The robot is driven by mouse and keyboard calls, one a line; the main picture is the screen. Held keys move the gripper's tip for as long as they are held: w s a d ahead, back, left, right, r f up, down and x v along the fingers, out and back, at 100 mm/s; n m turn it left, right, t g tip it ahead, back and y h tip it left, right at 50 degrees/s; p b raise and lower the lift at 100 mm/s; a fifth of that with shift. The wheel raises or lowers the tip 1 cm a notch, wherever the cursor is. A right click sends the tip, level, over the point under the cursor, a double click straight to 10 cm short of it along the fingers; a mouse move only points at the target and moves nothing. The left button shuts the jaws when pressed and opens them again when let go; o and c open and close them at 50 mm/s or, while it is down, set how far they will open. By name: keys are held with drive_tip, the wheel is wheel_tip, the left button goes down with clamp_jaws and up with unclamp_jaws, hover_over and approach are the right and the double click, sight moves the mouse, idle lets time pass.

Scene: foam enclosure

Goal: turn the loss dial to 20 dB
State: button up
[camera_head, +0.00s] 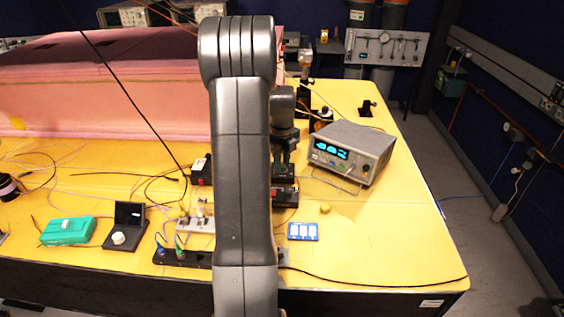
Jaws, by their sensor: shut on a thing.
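My gripper (282,167) points down at the right edge of my arm, over a small black box (287,194) on the yellow table. The gripper is shut on what appears to be the loss dial on top of this box. The dial itself is hidden by the fingers and arm, so its marks and setting cannot be read. The left part of the box is also behind my arm.
A grey instrument (352,152) with a lit display stands close right of my gripper. A blue-and-white panel (303,231), black knob unit (122,228) and green box (68,231) lie nearer the front. Cables cross the table (400,235); its right front is mostly clear.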

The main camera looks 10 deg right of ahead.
drive_tip(key=shift+r, duration=0.1)
drive_tip(key=o, duration=1)
wheel_tip(320, 180, up, 14)
drive_tip(key=shift+b, duration=0.45)
drive_tip(key=shift+f, duration=0.2)
wheel_tip(320, 180, down, 14)
drive_tip(key=shift+r+p, duration=0.1)
drive_tip(key=shift+p, duration=0.35)
drive_tip(key=shift+r, duration=0.1)
